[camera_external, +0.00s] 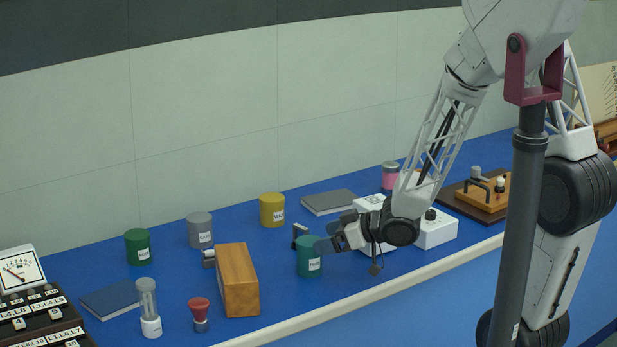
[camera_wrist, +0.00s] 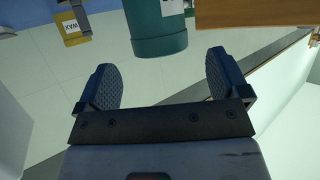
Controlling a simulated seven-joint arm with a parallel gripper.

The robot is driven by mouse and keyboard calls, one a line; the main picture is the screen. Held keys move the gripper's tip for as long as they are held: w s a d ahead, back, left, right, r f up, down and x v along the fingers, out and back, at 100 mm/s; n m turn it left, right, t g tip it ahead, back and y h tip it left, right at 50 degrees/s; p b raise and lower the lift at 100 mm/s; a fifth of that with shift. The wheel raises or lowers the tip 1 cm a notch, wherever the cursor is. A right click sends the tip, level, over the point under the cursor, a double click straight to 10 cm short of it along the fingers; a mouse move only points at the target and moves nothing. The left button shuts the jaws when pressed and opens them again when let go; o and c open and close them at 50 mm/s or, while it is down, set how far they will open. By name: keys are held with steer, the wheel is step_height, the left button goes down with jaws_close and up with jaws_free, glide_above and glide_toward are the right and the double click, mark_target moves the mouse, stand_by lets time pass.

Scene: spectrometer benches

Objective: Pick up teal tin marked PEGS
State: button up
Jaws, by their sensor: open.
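The teal tin (camera_external: 308,262) stands upright on the blue bench, just right of the wooden block. Its white label faces the front, too small to read surely. My gripper (camera_external: 328,238) is at its right side, with the fingers pointing left and partly overlapping its upper right edge. In the wrist view the teal tin (camera_wrist: 158,32) lies straight ahead of the fingertips and between their lines. My gripper (camera_wrist: 160,78) is open there, with a gap between the fingers and the tin. Nothing is held.
A wooden block (camera_external: 238,280) stands close left of the tin. A white device (camera_external: 436,229) stands right.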

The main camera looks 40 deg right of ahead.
mark_target(309, 240)
steer(key=shift+x, duration=2.55)
steer(key=shift+a+r, duration=0.1)
steer(key=shift+r, duration=0.05)
steer(key=c, duration=1)
steer(key=shift+c, duration=0.2)
steer(key=shift+r, duration=0.1)
steer(key=shift+r, duration=0.4)
step_height(309, 240, up, 3)
steer(key=shift+f, duration=0.1)
steer(key=s+d+r, duration=0.1)
steer(key=s+d, duration=0.2)
steer(key=s, duration=1.2)
steer(key=shift+s, duration=0.3)
